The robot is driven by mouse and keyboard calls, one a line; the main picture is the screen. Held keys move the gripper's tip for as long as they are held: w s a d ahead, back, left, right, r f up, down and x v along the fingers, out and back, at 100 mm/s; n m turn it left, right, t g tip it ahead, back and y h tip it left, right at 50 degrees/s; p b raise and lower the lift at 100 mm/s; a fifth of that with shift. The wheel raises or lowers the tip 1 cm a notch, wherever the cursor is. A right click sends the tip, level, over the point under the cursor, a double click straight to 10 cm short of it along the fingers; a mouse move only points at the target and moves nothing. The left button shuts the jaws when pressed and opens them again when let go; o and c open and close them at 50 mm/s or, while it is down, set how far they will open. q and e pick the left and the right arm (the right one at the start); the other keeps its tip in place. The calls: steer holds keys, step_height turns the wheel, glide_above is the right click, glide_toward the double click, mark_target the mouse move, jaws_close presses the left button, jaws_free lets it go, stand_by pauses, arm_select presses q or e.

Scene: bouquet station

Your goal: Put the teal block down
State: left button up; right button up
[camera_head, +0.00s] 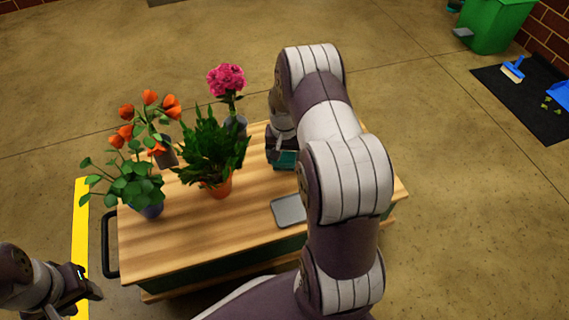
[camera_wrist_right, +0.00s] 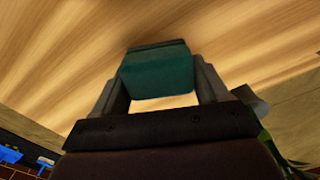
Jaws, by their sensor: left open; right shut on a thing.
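The teal block (camera_wrist_right: 158,72) is between the two fingers of my right gripper (camera_wrist_right: 160,92) in the right wrist view, with the wooden table top (camera_wrist_right: 60,50) behind it. In the head view the teal block (camera_head: 284,159) shows at the far side of the table (camera_head: 200,250), partly hidden by my right arm. I cannot tell whether the block touches the table top. My left gripper (camera_head: 84,286) is open and empty, low at the left, off the table.
Orange flowers (camera_head: 150,110), a green potted plant (camera_head: 215,150), a leafy plant in a blue pot (camera_head: 150,208) and pink flowers (camera_head: 228,82) stand on the table's left half. A grey flat tray (camera_head: 289,211) lies near the front. Bare wood lies between the plants and tray.

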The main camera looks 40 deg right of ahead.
steer(key=shift+f, duration=0.5)
steer(key=o, duration=1)
steer(key=shift+f, duration=0.15)
arm_select(q)
steer(key=shift+f, duration=0.4)
